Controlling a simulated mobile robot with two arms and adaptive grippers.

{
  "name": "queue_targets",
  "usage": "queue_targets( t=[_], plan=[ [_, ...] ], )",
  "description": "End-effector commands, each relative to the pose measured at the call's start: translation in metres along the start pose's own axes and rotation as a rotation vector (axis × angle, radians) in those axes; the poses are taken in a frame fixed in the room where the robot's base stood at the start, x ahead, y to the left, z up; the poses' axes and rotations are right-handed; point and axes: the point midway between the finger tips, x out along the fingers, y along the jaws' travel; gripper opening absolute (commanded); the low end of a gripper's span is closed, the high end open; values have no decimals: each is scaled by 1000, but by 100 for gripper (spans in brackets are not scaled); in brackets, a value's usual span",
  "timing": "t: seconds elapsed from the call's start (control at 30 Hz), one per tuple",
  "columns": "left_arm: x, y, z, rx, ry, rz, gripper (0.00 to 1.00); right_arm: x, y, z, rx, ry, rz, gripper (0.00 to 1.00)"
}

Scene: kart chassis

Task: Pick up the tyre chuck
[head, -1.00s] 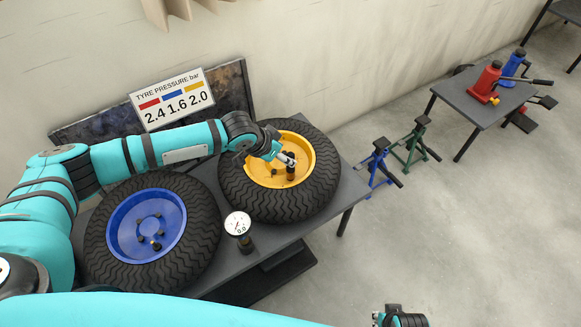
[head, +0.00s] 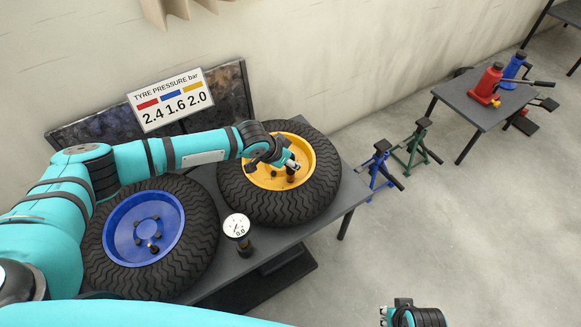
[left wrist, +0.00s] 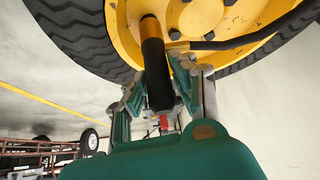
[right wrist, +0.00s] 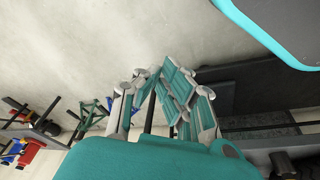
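The likely tyre chuck is a dark cylinder with an orange band (head: 291,175), standing at the yellow wheel hub (head: 268,178). In the left wrist view the black and orange cylinder (left wrist: 157,75) lies between my left gripper's fingers, its orange end toward the yellow rim. My left gripper (head: 291,164) is at the cylinder's upper part; its fingers (left wrist: 168,92) look apart, and contact is unclear. My right gripper (right wrist: 160,90) is open and empty, away from the wheels; it shows at the bottom of the head view (head: 388,314).
A blue-rimmed wheel (head: 145,228) and a round gauge reading 0.0 (head: 237,226) share the grey table (head: 342,197). A tyre pressure sign (head: 171,98) stands behind. Blue (head: 379,165) and green (head: 418,143) stands are on the floor; a side table holds red (head: 487,82) and blue jacks.

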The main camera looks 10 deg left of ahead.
Motion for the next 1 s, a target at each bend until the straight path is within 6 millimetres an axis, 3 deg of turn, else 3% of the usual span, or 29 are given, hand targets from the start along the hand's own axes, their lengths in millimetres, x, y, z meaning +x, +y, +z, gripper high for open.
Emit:
queue_targets(
  t=[0.03, 0.13, 0.77, 1.0],
  plan=[
    [0, 0, 0, 0, 0, 0, 12, 0, 0, 0, 0, 0, 0, 0],
    [0, 0, 0, 0, 0, 1, 0, 0, 0, 0, 0, 0, 0, 0],
    [-7, 0, -5, 0, 2, 1, 0, 0, 0, -2, 0, 10, -1, 0],
    [-33, 0, -22, 1, 3, 1, 0, 31, -2, 17, -3, -22, -3, 0]
  ],
)
